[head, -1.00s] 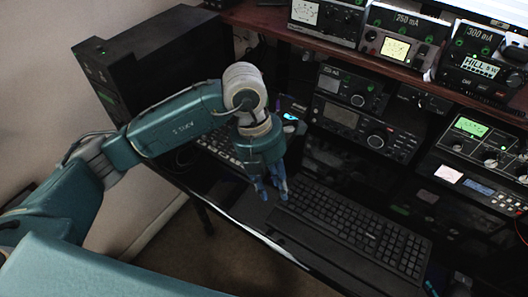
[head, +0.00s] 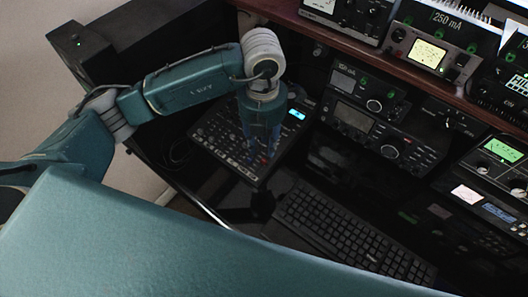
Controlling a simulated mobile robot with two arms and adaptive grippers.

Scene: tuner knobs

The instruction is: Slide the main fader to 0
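The mixer (head: 213,136), a dark console with rows of small knobs and a lit blue display (head: 297,114), lies on the desk left of the keyboard. My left gripper (head: 263,158) points down over the right part of the mixer, with its blue fingers in front of the lower right controls. The fingers are small and dark against the panel, so I cannot tell whether they are open or touching anything. The main fader cannot be made out; the gripper covers part of the panel there. My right gripper is out of view.
A black keyboard (head: 345,233) lies on the desk to the right of the mixer. Radio units (head: 358,118) stand behind it, under a wooden shelf (head: 400,62) with meters (head: 428,52). A dark case stands behind my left arm. A teal part of my body fills the foreground.

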